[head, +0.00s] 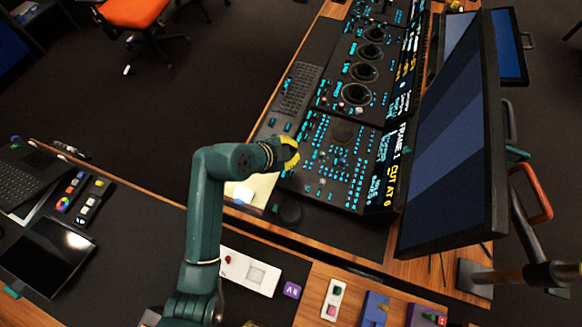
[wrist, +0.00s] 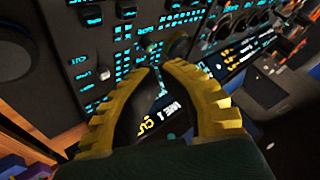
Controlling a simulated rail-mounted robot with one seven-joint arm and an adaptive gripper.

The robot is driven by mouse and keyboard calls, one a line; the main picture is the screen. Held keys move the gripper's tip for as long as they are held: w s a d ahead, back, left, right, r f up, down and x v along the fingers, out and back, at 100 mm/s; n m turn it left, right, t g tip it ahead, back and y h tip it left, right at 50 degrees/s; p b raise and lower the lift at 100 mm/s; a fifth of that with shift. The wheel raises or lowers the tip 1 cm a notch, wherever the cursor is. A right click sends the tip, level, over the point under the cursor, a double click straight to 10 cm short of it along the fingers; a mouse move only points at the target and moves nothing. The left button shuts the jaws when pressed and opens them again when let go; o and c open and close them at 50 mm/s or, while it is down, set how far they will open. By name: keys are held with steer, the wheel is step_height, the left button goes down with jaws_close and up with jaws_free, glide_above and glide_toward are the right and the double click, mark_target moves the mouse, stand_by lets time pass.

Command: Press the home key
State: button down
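The trackball panel (head: 330,175) is dark, with many small cyan-lit keys and labels. The wrist view shows its lit keys (wrist: 140,45) beyond my fingers. I cannot pick out the home key, because most labels are too small or blurred to read. My gripper (head: 294,153) has yellow fingers and is over the panel's near left side. In the wrist view my gripper (wrist: 157,69) has its two fingertips brought together, with nothing seen between them. I cannot tell whether the tips touch the panel. My gripper hides some keys beneath it.
A keyboard (head: 297,88) lies left of the trackball sections (head: 365,72). A large monitor (head: 455,150) stands along the panel's right side. A white switch box (head: 250,271) stands on the front desk.

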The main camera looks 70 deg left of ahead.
mark_target(292, 170)
step_height(292, 170, down, 8)
steer(key=b, duration=0.5)
steer(key=shift+b, duration=0.3)
stand_by(0.8)
steer(key=shift+f, duration=0.35)
steer(key=shift+f+b, duration=0.55)
steer(key=shift+f, duration=0.05)
stand_by(0.7)
steer(key=shift+r+p, duration=0.9)
steer(key=shift+r, duration=0.1)
step_height(292, 170, up, 5)
steer(key=p, duration=0.4)
steer(key=shift+r+p, duration=0.1)
steer(key=shift+p, duration=0.2)
